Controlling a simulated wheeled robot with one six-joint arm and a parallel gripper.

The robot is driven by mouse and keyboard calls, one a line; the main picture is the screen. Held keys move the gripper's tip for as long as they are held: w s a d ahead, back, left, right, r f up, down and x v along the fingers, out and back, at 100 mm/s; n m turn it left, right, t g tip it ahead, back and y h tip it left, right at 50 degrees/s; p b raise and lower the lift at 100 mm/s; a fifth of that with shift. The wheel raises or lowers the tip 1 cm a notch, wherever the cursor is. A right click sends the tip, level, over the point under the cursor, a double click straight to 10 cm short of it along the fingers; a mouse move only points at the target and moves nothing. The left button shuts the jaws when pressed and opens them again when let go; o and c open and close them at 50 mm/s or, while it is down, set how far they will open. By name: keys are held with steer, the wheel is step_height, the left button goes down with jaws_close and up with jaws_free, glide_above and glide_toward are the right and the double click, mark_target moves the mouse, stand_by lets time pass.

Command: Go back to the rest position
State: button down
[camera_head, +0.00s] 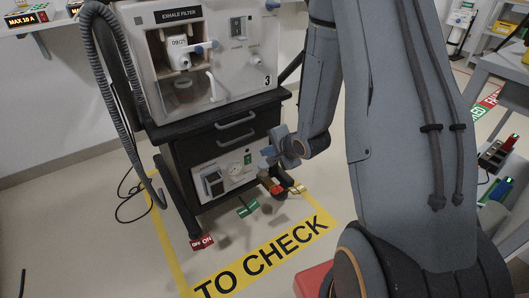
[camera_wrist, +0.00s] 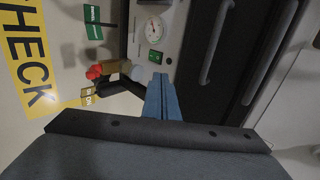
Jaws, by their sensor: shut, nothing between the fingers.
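My gripper (camera_head: 267,156) is low in front of the ventilator cart's lower panel in the head view. Its blue-grey fingers (camera_wrist: 163,98) are together and empty in the wrist view, pointing toward the panel. A round gauge (camera_wrist: 153,30) and a small green label (camera_wrist: 155,56) are beyond the fingertips on that panel. A valve-like part with a red end (camera_wrist: 96,71) and a yellow tag (camera_wrist: 88,94) is beside the fingers to the left; I cannot tell if they touch. My arm hides part of the cart's right side in the head view.
The ventilator (camera_head: 214,50), marked 3, stands on a dark cart with drawers (camera_head: 232,128). A corrugated hose (camera_head: 100,90) hangs at its left. Yellow "TO CHECK" floor marking (camera_head: 262,258) lies in front. A grey table (camera_head: 505,65) stands right.

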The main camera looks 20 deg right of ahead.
stand_by(0.4)
steer(key=s+a+r+n+g+h, duration=0.1)
steer(key=s+a+r+n+g, duration=0.1)
steer(key=s+a+r+n, duration=0.45)
steer(key=s+a+r+n+g, duration=0.25)
steer(key=a+n, duration=0.25)
steer(key=a, duration=0.4)
steer(key=s+a+r+n+g, duration=0.2)
steer(key=s+a+r+n, duration=0.1)
steer(key=s, duration=0.4)
steer(key=s+a+r+n+g, duration=0.1)
steer(key=s+a+r+n, duration=0.2)
steer(key=s, duration=0.5)
steer(key=s+a+r+n+g, duration=0.2)
steer(key=s+n, duration=0.2)
steer(key=s, duration=0.3)
steer(key=d+r+m+p, duration=0.3)
steer(key=d+r+p, duration=0.5)
steer(key=r+p, duration=0.3)
steer(key=d+r+m+h+p, duration=0.1)
steer(key=d+r+m+p, duration=0.2)
steer(key=d+r+p, duration=0.6)
step_height(320, 180, up, 3)
steer(key=p, duration=0.6)
steer(key=shift+s+d, duration=0.3)
steer(key=shift+s, duration=0.1)
